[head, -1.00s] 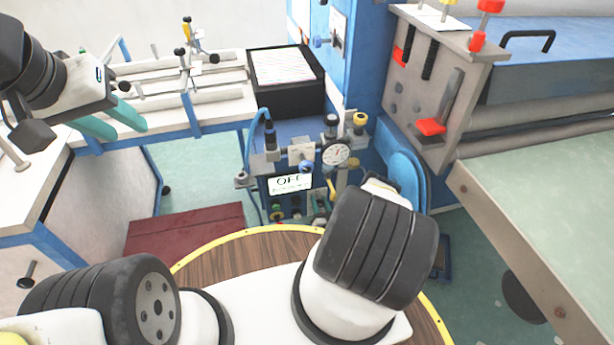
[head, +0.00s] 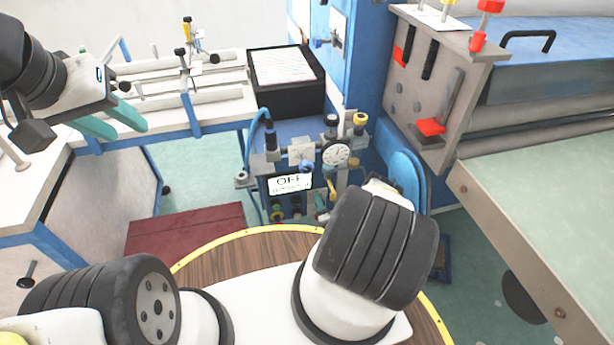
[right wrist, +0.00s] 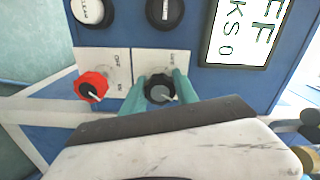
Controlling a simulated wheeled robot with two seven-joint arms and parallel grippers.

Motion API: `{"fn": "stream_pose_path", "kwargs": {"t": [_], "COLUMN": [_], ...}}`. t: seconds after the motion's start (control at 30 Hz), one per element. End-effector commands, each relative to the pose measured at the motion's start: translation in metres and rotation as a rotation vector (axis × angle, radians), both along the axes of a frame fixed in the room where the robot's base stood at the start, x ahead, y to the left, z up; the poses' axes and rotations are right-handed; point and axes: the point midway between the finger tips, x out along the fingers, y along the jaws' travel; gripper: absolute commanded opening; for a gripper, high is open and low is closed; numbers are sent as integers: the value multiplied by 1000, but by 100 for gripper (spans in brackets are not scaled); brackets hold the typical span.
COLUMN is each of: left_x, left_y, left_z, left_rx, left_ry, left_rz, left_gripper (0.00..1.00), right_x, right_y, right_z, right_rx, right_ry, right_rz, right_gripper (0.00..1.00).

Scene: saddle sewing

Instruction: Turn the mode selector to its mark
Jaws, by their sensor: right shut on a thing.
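The mode selector appears to be the black knob (right wrist: 160,92) with a grey pointer in the right wrist view. It sits on a white label plate whose small lettering is hard to read. The pointer slants toward the lower right of that picture. My right gripper (right wrist: 160,89) has its teal fingers on both sides of this knob, shut on it. In the head view my right arm mostly hides this gripper in front of the small panel. My left gripper (head: 114,120) is open and empty over the left bench, its teal fingers apart.
A red knob (right wrist: 91,87) with an OFF/ON plate sits beside the black knob. In the head view a dial gauge (head: 336,154) and valves stand above the display.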

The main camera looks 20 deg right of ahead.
Motion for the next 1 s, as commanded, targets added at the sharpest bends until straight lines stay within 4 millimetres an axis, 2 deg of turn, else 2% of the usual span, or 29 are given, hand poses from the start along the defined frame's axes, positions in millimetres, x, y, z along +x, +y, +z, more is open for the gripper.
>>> {"fn": "stream_pose_path", "kwargs": {"t": [0.5, 1.0], "left_x": [0, 0], "left_y": [0, 0], "left_z": [0, 0], "left_rx": [0, 0], "left_ry": [0, 0], "left_rz": [0, 0], "left_gripper": [36, 36], "right_x": [-1, -2], "right_y": [0, 0], "right_z": [-1, -1], "right_rx": [412, 544], "right_ry": [-21, -28], "right_rz": [0, -1], "right_gripper": [0, 0]}}
